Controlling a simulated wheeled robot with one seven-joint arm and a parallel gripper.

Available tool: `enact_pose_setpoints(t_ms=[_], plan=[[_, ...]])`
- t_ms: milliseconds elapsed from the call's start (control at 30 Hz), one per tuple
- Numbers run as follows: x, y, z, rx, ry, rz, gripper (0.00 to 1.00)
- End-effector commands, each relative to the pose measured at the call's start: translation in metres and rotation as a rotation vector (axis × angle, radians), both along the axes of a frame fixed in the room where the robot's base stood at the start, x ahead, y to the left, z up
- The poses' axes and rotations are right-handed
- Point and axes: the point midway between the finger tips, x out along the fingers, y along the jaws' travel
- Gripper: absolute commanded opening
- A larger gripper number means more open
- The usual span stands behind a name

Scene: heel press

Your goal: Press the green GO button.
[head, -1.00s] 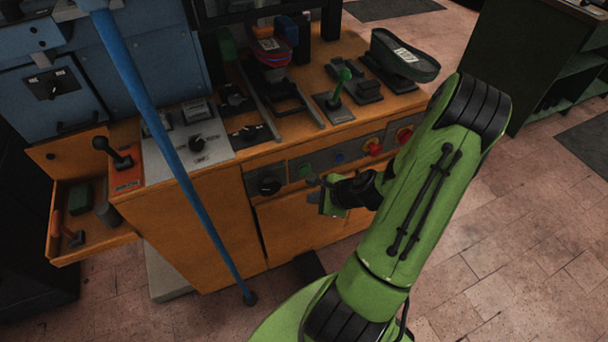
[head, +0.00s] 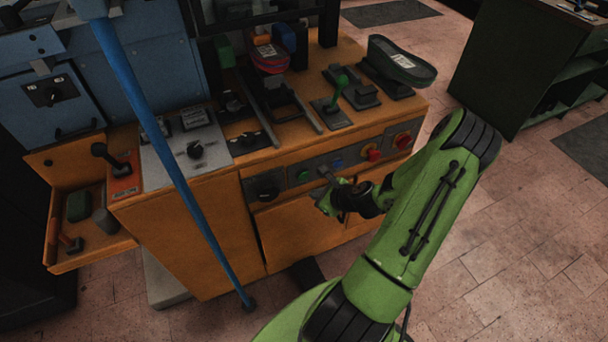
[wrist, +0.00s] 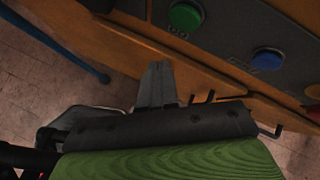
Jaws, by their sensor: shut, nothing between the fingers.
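The green GO button (head: 304,176) is on the grey front panel of the orange bench, left of a blue button (head: 337,163). In the wrist view the green button (wrist: 186,16) is at the top centre, with lettering beneath it, and the blue button (wrist: 269,61) is to its right. My gripper (head: 324,172) is in front of the panel, near the space between the two buttons. In the wrist view its fingers (wrist: 158,84) are closed together and empty, pointing up toward the panel below the green button. No contact with the button shows.
A blue pole (head: 150,130) crosses in front of the bench. An open drawer (head: 95,247) is at left.

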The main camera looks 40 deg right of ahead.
Motion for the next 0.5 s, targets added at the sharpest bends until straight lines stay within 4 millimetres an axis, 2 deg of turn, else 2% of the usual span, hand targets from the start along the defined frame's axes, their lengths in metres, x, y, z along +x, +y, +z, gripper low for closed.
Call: enact_pose_setpoints(t_ms=[200, 500], plan=[[0.028, -0.007, 0.002, 0.000, -0.001, 0.001, 0.00], [0.036, -0.010, 0.000, 0.001, 0.000, -0.001, 0.00]])
